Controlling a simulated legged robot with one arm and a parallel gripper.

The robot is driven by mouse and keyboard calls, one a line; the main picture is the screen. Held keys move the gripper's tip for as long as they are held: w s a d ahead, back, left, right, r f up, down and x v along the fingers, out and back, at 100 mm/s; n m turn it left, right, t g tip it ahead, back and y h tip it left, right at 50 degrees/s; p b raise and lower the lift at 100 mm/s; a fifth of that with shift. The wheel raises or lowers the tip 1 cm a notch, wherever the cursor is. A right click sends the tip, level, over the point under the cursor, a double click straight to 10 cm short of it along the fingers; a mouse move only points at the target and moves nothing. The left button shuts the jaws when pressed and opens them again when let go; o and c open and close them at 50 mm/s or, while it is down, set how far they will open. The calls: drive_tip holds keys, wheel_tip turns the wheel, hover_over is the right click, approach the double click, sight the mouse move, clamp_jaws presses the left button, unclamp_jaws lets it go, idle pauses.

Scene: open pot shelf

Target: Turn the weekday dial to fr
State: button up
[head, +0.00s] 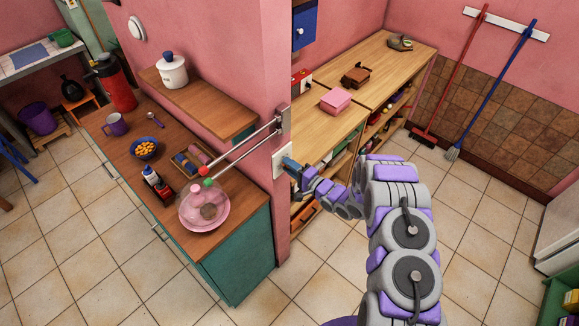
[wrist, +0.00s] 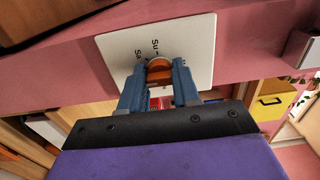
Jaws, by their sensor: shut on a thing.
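The weekday dial is a white square plate (wrist: 196,42) on the pink wall, seen at an angle in the wrist view. The letters "Su" and "Sa" show on it; the other day marks are hidden or out of sight. Its orange-brown knob (wrist: 158,68) sits between the blue fingers of my gripper (wrist: 159,82), which is shut on it. Where the knob points cannot be told. In the head view the plate (head: 280,160) shows edge-on at the wall's end, with my gripper (head: 290,164) against it.
A metal double rail (head: 245,140) sticks out from the wall above the plate. A counter (head: 215,245) with a pink plate and bottles stands left. A wooden shelf unit (head: 385,60) with a pink box (head: 336,100) stands behind my arm. The tiled floor to the right is clear.

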drive_tip(key=shift+d+f, duration=0.1)
drive_tip(key=shift+d, duration=0.05)
drive_tip(key=o, duration=1.1)
drive_tip(key=shift+w, duration=0.15)
drive_tip(key=shift+c, duration=0.2)
drive_tip(key=b+v, duration=0.1)
drive_tip(key=v, duration=1.6)
drive_tip(key=shift+d+b, duration=0.25)
drive_tip(key=shift+b, duration=0.05)
drive_tip(key=shift+f, duration=0.1)
